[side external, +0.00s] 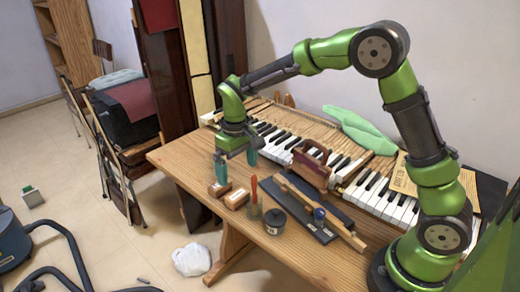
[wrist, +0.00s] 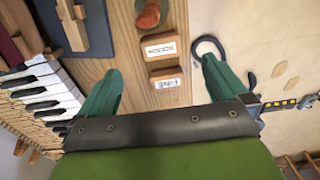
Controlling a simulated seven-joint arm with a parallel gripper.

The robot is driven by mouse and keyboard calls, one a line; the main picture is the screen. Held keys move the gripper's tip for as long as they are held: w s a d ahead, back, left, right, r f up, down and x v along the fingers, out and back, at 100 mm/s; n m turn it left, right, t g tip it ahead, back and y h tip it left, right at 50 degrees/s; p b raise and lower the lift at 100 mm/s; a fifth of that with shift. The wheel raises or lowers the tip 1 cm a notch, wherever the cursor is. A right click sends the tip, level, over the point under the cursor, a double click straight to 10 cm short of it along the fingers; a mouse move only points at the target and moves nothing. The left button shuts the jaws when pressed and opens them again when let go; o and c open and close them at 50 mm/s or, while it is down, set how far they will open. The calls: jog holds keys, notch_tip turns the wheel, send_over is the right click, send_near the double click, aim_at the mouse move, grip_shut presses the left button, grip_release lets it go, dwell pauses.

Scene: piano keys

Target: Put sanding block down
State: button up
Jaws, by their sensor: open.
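Two small wooden blocks with white labels lie on the wooden table, and either could be the sanding block. The nearer block (wrist: 165,82) has a label that seems to read "FINE"; it also shows at the table's edge in the side external view (side external: 218,190). The other block (wrist: 156,48) lies beside it, a small gap apart, and shows in the side view (side external: 236,199). My gripper (side external: 236,163) is open, with its teal fingers pointing down. In the wrist view my gripper (wrist: 160,66) has one finger on each side of the nearer block, with gaps on both sides.
A red-handled tool (side external: 254,188), a dark round jar (side external: 275,217) and a dark mat (side external: 320,232) with wooden tools are to the right of the blocks. Piano keys (side external: 285,140) lie behind, with a wooden handled holder (side external: 311,165). The table's left front is bare.

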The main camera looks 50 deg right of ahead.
jog(key=s+d+r+m+t+y, duration=0.1)
jog(key=s+d+r+m+t, duration=0.15)
jog(key=s+r, duration=0.85)
jog(key=s+r+t, duration=0.1)
jog(key=s+t, duration=0.1)
jog(key=s, duration=0.3)
jog(key=s+r+m+t+y, duration=0.1)
jog(key=s+t, duration=0.1)
jog(key=s, duration=0.3)
jog(key=shift+s+a+r+t, duration=0.15)
jog(key=shift+s+r+t, duration=0.15)
jog(key=shift+s+t, duration=0.05)
jog(key=shift+m, duration=0.25)
